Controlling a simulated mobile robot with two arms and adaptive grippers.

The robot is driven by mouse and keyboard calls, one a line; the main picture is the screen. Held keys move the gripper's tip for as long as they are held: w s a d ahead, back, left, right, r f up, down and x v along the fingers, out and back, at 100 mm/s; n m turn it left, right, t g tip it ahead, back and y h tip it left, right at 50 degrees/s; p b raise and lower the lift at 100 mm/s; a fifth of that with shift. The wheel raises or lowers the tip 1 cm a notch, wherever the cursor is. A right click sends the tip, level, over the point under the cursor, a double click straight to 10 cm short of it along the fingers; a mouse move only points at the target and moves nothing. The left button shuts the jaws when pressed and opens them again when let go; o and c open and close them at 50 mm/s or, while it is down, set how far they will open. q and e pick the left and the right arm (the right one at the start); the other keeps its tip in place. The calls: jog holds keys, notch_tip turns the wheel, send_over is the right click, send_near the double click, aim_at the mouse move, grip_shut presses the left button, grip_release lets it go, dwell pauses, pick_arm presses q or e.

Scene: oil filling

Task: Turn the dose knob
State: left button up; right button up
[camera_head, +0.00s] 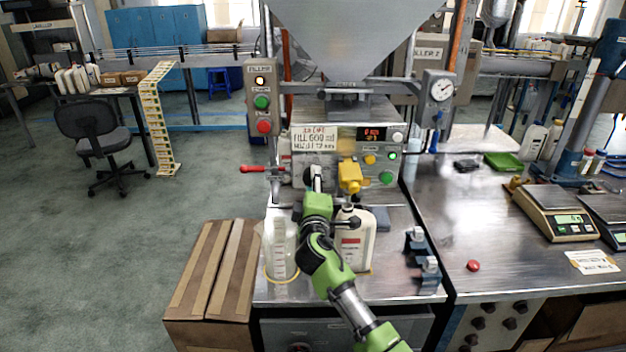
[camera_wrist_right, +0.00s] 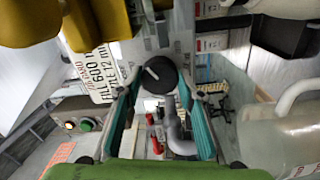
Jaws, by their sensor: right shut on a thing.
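The dose knob (camera_wrist_right: 158,75) is a round black knob with a pale marker, seen in the right wrist view beside the white fill label (camera_wrist_right: 95,75). My right gripper (camera_wrist_right: 160,88) has its two teal-lined fingers at either side of the knob and is shut on it. In the head view my right gripper (camera_head: 316,180) reaches up to the filler's front panel (camera_head: 340,160), below the handwritten fill label (camera_head: 314,139). The panel also has a red lit display (camera_head: 372,134). My left gripper is not in view.
A clear jug (camera_head: 281,250) and a white bottle (camera_head: 352,250) stand close to my right arm. A yellow nozzle (camera_head: 350,177) hangs above the bottle. A red-handled lever (camera_head: 262,169) sticks out left. Scales (camera_head: 555,225) stand on the right bench.

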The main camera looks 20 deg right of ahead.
jog(key=shift+d+r+n+p, duration=0.15)
jog(key=shift+n+p, duration=0.8)
jog(key=shift+n, duration=1.1)
jog(key=shift+a+r+n+p, duration=0.15)
jog(key=shift+n+p, duration=0.75)
jog(key=shift+n, duration=1.15)
jog(key=shift+d, duration=0.1)
jog(key=o, duration=1.1)
jog(key=shift+w, duration=0.1)
jog(key=shift+f, duration=0.15)
jog(key=v, duration=1.2)
